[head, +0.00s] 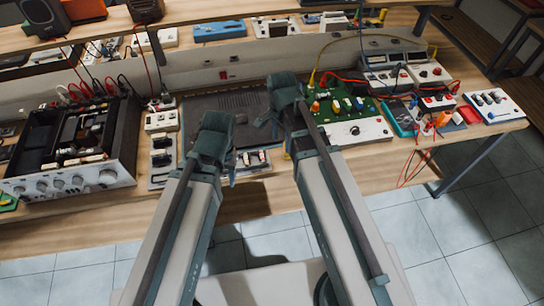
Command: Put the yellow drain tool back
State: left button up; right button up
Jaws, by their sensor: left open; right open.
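I cannot make out the yellow drain tool for certain. A small yellow bit shows beside my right forearm at the mat's edge, too small to identify. My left gripper (218,124) is over the left front part of the dark work mat (200,104). My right gripper (284,90) is further back, over the mat's right side near the green circuit board. Both are open, with nothing visible in them. Their fingertips and the mat under them are partly hidden by my own arms.
An opened amplifier (75,150) stands at the left of the wooden bench. A green circuit board (345,106), a meter unit (405,70) and a white switch box (494,105) stand right. A shelf (190,14) with devices runs along the back. Red cables (408,168) hang over the front edge.

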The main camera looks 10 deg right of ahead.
jog(key=s+a+n+h, duration=0.1)
jog(key=s+a+n, duration=0.6)
jog(key=s+n, duration=0.4)
jog(key=n, duration=0.5)
jog(key=shift+s+a, duration=0.1)
dwell(0.5)
